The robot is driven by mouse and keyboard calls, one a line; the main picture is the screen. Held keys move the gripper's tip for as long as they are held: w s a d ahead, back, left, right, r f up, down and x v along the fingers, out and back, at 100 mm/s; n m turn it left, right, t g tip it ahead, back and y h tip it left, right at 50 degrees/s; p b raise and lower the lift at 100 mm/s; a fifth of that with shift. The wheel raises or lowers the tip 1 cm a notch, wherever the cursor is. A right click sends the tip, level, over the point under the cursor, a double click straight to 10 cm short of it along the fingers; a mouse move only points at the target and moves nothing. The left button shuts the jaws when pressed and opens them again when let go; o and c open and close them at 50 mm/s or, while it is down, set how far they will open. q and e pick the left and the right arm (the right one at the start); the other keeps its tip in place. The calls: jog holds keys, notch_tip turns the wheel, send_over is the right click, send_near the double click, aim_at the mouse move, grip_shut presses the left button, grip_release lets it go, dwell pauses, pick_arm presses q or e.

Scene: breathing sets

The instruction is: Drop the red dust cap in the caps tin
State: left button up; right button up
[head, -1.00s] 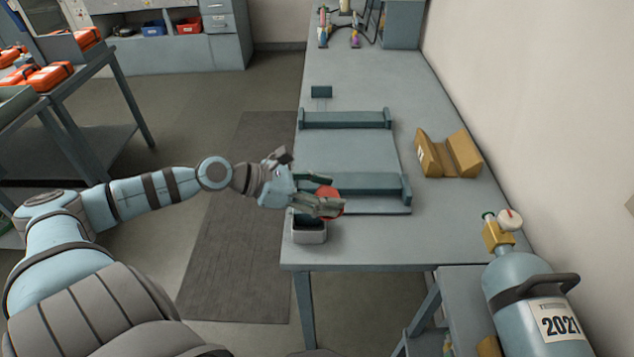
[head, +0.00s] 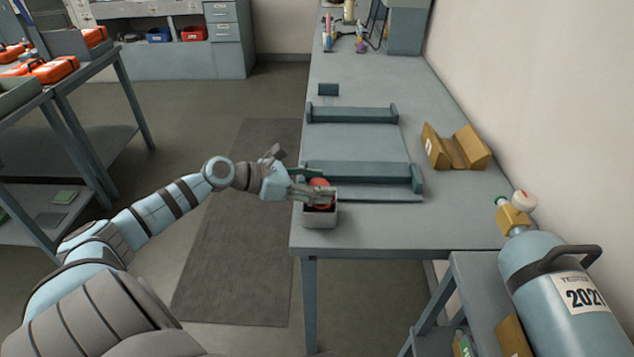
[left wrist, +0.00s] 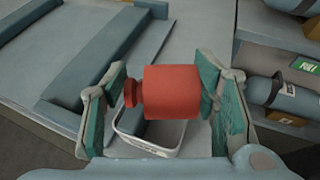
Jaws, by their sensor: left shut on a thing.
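My left gripper (head: 318,189) is shut on the red dust cap (left wrist: 172,92), which lies across between its two green-padded fingers in the left wrist view. In the head view the red dust cap (head: 320,184) shows partly behind the fingers. The caps tin (head: 320,218) is a small grey open box near the front left corner of the bench. The held cap is over the tin's opening. In the left wrist view the tin (left wrist: 147,146) shows below the cap, partly hidden by it. My right gripper is not in view.
A blue-grey cradle frame (head: 362,178) lies on the bench just behind the tin. A brown V-shaped block (head: 455,148) stands to its right. A blue cylinder (head: 560,275) marked 2021 stands at the lower right. The bench (head: 400,235) is bare right of the tin.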

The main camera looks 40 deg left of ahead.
pick_arm(q)
jog(key=shift+w+f, duration=0.25)
jog(key=o, duration=1)
jog(key=shift+s+r, duration=0.1)
jog(key=shift+s, duration=0.05)
notch_tip(320, 180, up, 10)
